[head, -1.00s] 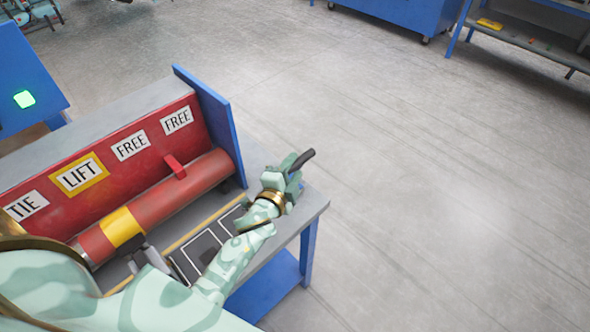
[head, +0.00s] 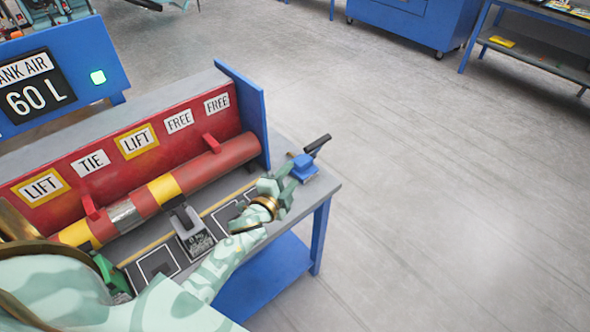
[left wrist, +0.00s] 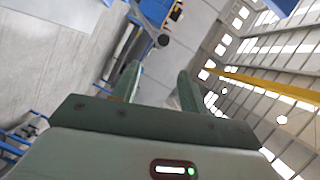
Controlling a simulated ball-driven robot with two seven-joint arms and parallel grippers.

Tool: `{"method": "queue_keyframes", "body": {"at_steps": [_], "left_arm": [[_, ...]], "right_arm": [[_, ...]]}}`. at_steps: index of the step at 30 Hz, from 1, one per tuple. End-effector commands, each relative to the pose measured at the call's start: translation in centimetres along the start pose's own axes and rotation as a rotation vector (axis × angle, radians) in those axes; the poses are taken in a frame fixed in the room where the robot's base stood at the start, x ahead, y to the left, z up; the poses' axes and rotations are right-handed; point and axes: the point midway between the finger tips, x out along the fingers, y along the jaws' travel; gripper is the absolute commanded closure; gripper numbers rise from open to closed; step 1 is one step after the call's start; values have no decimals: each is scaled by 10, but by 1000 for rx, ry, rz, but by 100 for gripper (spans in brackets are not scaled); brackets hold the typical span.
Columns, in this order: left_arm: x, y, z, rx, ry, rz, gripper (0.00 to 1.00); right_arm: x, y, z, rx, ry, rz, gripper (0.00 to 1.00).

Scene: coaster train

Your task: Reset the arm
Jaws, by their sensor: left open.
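My left arm comes in from the lower left in the head view. Its gripper (head: 285,184) is above the front right part of the bench top (head: 322,186), just short of a blue block (head: 303,166) with a black lever (head: 319,144). The left wrist view shows the two fingers (left wrist: 157,84) spread apart with nothing between them. The gripper looks apart from the lever, though the exact gap is hard to tell. My right gripper is not in view.
A red pipe (head: 222,164) with yellow bands lies along the bench, before a red panel (head: 155,160) labelled LIFT, TIE and FREE. A blue end plate (head: 243,108) stands at its right. A "60 L" sign (head: 38,98) is at left. Open floor (head: 440,210) lies right.

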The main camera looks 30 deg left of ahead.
Motion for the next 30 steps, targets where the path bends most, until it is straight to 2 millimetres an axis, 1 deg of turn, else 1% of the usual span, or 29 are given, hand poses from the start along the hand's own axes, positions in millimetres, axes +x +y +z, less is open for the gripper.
{"method": "queue_keyframes", "body": {"at_steps": [7, 8, 11, 14, 15, 16, 18, 21, 30], "left_arm": [[-2, 0, 1, -3, -8, 3, 57], [-4, 0, 1, -7, -17, 7, 57], [-20, -2, 9, -38, -93, 38, 57], [-52, -4, 18, -104, -225, 102, 57], [-68, -5, 21, -134, -281, 134, 57], [-80, -6, 22, -156, -319, 157, 57], [-104, -6, 24, -198, -395, 209, 57], [-135, -7, 25, -240, -478, 271, 57], [-212, -15, 20, -308, -648, 426, 57]], "right_arm": [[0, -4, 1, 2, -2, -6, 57], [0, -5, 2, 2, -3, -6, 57], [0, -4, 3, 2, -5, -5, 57], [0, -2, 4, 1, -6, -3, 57], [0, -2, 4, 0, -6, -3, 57], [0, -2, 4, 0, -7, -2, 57], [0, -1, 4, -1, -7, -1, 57], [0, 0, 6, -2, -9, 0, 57], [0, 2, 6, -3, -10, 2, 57]]}}
